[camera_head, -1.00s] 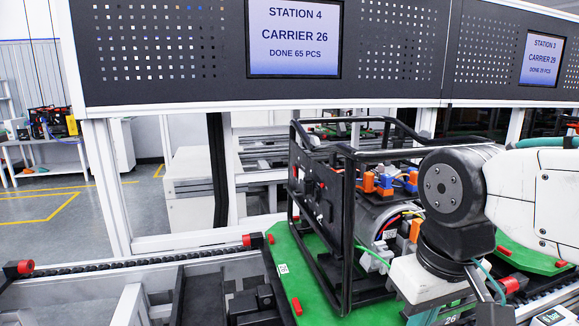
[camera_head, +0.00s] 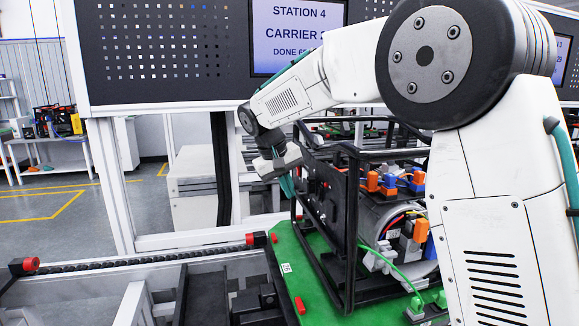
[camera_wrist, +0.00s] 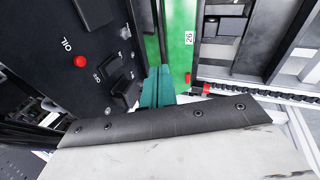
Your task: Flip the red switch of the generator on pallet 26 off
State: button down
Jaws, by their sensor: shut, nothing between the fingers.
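The generator, in a black tube frame (camera_head: 350,235), stands on a green pallet (camera_head: 290,255) in the head view. The wrist view shows the pallet's label 26 (camera_wrist: 188,38). The generator's dark control panel (camera_wrist: 45,40) fills the upper left there. It carries a round red part (camera_wrist: 80,61) near the word OIL and black protruding controls (camera_wrist: 125,92). I cannot tell whether the red part is the switch. My gripper (camera_wrist: 157,84) has teal fingers, shut and empty, right of the panel controls and apparently apart from them. In the head view my gripper (camera_head: 287,186) is beside the panel's upper left edge.
A screen (camera_head: 293,35) above reads Station 4, partly hidden by my arm. A conveyor chain (camera_head: 140,262) with red-ended stops runs along the left. White posts (camera_head: 108,190) stand behind it. Green and orange cable plugs (camera_head: 420,230) sit on the generator's right side.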

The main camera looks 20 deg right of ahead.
jog(key=w+a+t+h, duration=0.1)
jog(key=w+a+t, duration=0.15)
jog(key=w, duration=0.75)
jog(key=w+r+m+t+h, duration=0.1)
jog(key=w+r+m, duration=0.2)
jog(key=w+r, duration=0.3)
jog(key=shift+a+r, duration=0.3)
jog(key=shift+r, duration=0.1)
jog(key=w+d+f, duration=0.4)
jog(key=d+f, duration=0.3)
jog(key=d, duration=0.1)
jog(key=shift+d+f, duration=0.15)
jog(key=shift+d, duration=0.25)
